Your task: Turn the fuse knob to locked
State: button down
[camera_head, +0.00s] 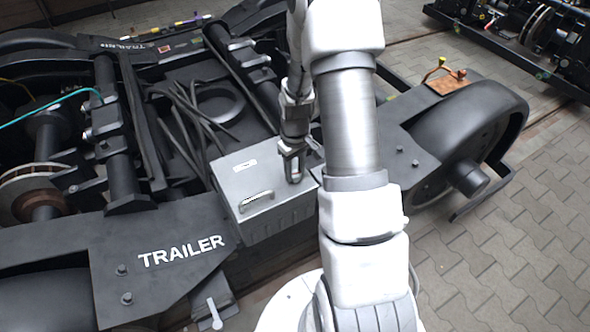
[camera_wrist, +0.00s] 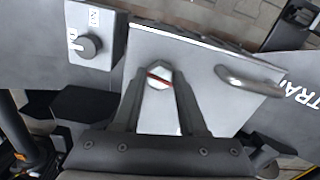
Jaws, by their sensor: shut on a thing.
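The fuse knob (camera_wrist: 158,84), a pale hexagonal piece with a red stripe, sits between my fingertips in the wrist view. The stripe slants down to the right. My gripper (camera_wrist: 160,78) is shut on the knob; the fingers hide its sides. In the head view my gripper (camera_head: 291,172) points down at the right part of the grey box (camera_head: 238,182). The knob itself cannot be made out there. The box's lid also shows in the wrist view (camera_wrist: 205,58). I cannot read any locked mark.
The box lid has a metal handle (camera_head: 257,198), which also shows in the wrist view (camera_wrist: 248,82). A small grey unit (camera_wrist: 112,35) with a dark round knob (camera_wrist: 88,46) and a label is at the wrist view's left. Cables (camera_head: 185,110) and black bogie beams surround the box.

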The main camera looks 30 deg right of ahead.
jog(key=m, duration=0.3)
jog(key=shift+m, duration=0.3)
jog(key=m, duration=0.4)
jog(key=shift+m, duration=0.3)
jog(key=m+p, duration=0.1)
jog(key=m, duration=0.2)
jog(key=shift+r+m, duration=0.1)
jog(key=shift+m, duration=0.2)
jog(key=shift+m+p, duration=0.55)
jog(key=shift+m, duration=1.15)
jog(key=shift+c, duration=2.2)
grip_release()
